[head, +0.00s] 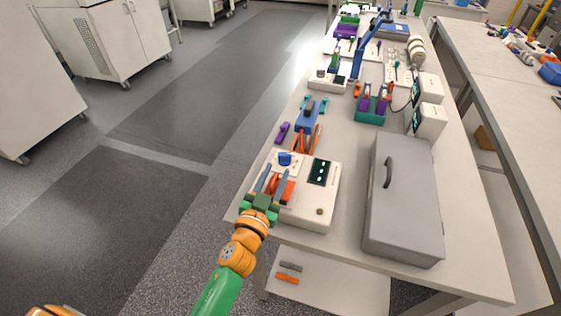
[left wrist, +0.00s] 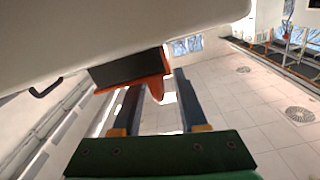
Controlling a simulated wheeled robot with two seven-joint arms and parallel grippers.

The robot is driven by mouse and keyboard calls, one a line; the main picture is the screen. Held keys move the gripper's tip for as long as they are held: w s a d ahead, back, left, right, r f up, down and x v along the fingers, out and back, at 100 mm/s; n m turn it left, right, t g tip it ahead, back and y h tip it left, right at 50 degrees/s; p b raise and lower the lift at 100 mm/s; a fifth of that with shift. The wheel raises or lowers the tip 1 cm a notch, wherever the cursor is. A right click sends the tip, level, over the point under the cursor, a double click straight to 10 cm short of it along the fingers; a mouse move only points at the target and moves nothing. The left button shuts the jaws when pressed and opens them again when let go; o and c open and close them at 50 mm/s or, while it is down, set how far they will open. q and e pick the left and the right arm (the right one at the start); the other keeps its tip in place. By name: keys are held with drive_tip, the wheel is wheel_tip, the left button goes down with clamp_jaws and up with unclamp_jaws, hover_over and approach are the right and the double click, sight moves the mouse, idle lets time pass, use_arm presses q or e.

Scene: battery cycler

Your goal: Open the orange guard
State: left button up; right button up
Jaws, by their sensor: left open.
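The orange guard (head: 281,190) is on the near left part of a white cycler box (head: 310,212). My left gripper (head: 271,178) is open, with one finger on each side of the guard in the head view, and partly hides it. In the left wrist view the guard (left wrist: 158,88) shows as an orange flap beside a dark block under the pale box. It lies near the tips of my left gripper (left wrist: 158,78), between the two fingers. I cannot tell whether a finger touches it. My right gripper is not in view.
The box carries a blue knob (head: 285,159) and a dark display (head: 320,172). A grey lidded case (head: 402,205) with a handle stands to its right. Orange and blue tools (head: 307,118) lie behind the box.

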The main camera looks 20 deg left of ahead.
use_arm(q)
drive_tip(key=w, duration=0.4)
drive_tip(key=shift+f, duration=0.15)
drive_tip(key=shift+s, duration=0.1)
drive_tip(key=shift+s, duration=0.1)
clamp_jaws()
